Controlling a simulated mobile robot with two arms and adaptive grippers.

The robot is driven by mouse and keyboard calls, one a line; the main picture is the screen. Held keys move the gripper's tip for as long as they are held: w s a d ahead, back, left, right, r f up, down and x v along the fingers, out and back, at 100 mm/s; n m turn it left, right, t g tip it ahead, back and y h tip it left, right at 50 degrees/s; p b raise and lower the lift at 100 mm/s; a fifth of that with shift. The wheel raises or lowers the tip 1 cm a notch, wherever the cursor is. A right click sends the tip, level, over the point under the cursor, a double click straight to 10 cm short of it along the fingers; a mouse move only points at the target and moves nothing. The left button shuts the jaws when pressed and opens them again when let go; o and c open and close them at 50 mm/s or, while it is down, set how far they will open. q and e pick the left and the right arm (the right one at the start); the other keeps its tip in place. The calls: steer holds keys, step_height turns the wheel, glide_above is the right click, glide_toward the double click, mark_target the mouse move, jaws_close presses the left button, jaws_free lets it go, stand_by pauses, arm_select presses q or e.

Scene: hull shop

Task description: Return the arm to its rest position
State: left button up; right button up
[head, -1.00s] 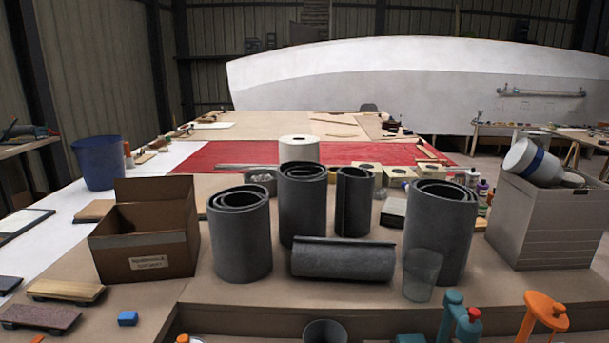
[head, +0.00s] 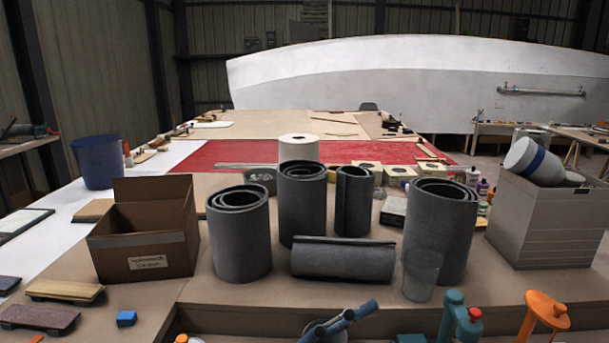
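No gripper of mine can be clearly made out in the head view. A dark blue-grey jointed shape (head: 350,314) rises at the bottom centre, slanting up to the right, in front of or over the rim of a dark round container (head: 312,329). I cannot tell whether it is part of my arm or a separate tool.
Several grey rolls stand on the brown bench; one roll (head: 343,260) lies flat. A clear cup (head: 421,277) stands beside it. An open cardboard box (head: 145,257) is at left, a grey crate (head: 545,230) at right. Teal (head: 453,318) and orange (head: 543,315) tools stand at front right.

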arm_select(q)
steer(key=w+a+n+t+y, duration=0.5)
steer(key=a+n+t+y, duration=0.2)
steer(key=a+n, duration=0.1)
steer(key=w+a+n+t+y, duration=0.6)
steer(key=a+n, duration=0.2)
steer(key=s+a+f+n+g+y, duration=0.1)
steer(key=a+f+n+g+y, duration=0.2)
steer(key=a+f+y, duration=0.5)
steer(key=s+a+f+n+g+y, duration=0.1)
steer(key=a+f+n+g, duration=0.35)
steer(key=f, duration=0.85)
steer(key=s+a+f+m+g+h, duration=0.15)
steer(key=s+f+g, duration=0.75)
steer(key=s+f, duration=0.9)
steer(key=s+f+m+g, duration=0.1)
steer(key=s+f, duration=0.2)
steer(key=f, duration=0.9)
steer(key=s+f+g, duration=0.1)
steer(key=s+f, duration=0.1)
steer(key=f, duration=1)
steer(key=s+a+f+g, duration=0.1)
steer(key=s+a+f, duration=0.2)
steer(key=s+f, duration=1.4)
steer(key=shift+s+f, duration=0.15)
steer(key=shift+s, duration=0.2)
